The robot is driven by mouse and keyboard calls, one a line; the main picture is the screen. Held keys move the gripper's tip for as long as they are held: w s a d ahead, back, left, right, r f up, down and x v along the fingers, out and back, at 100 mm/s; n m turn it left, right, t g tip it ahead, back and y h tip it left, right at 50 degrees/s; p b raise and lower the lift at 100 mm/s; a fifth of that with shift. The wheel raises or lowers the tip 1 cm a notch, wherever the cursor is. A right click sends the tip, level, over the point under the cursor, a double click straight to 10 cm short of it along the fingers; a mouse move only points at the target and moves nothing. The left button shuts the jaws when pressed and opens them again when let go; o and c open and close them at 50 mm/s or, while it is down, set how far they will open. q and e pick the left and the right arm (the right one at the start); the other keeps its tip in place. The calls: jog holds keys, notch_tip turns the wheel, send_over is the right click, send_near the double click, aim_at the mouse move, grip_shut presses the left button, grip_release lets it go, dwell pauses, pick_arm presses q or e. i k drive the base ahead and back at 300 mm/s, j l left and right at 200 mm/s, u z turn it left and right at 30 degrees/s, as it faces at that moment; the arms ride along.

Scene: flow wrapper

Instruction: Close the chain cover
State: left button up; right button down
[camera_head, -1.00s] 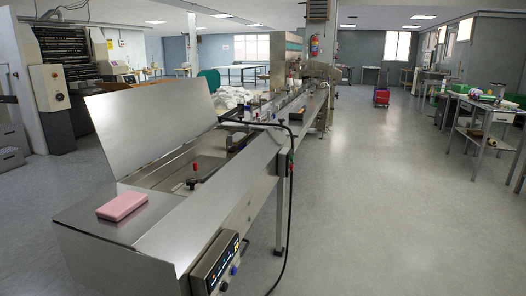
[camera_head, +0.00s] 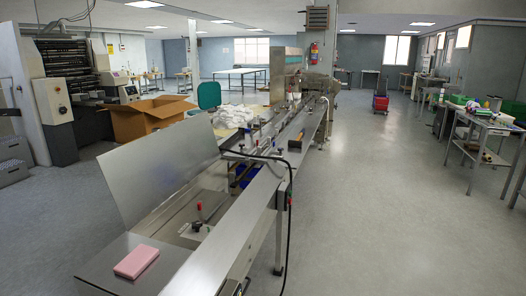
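The chain cover (camera_head: 160,168) is a flat grey metal panel on the left side of the flow wrapper. It stands open, tilted up and leaning back to the left. Below it the machine's long channel (camera_head: 180,225) lies exposed, with a red-topped knob (camera_head: 199,207) on a dark mount inside. Neither of my grippers shows in the head view.
A pink block (camera_head: 136,261) lies on the machine's near metal top (camera_head: 100,262). A black cable (camera_head: 289,215) hangs along the machine's right side. A cardboard box (camera_head: 148,117) stands behind the cover. The floor (camera_head: 380,210) to the right is clear.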

aim_at(140, 174)
jog(key=j+z, duration=0.1)
jog(key=j, duration=0.4)
jog(key=j+z, duration=0.1)
jog(key=j, duration=0.45)
jog(key=j+z, duration=0.1)
jog(key=j, duration=0.4)
jog(key=k+j+z, duration=0.15)
jog(key=j, duration=0.35)
jog(key=j+z, duration=0.1)
jog(key=j, duration=0.45)
jog(key=k+j+z, duration=0.1)
jog(key=j, duration=0.35)
jog(key=k+j+z, duration=0.1)
jog(key=j, duration=0.4)
jog(key=k+j+z, duration=0.1)
jog(key=k+j, duration=0.15)
jog(key=j, duration=0.25)
jog(key=i+j+z, duration=0.15)
jog(key=j, duration=0.35)
jog(key=j+z, duration=0.1)
jog(key=j, duration=0.4)
jog(key=i, duration=1.15)
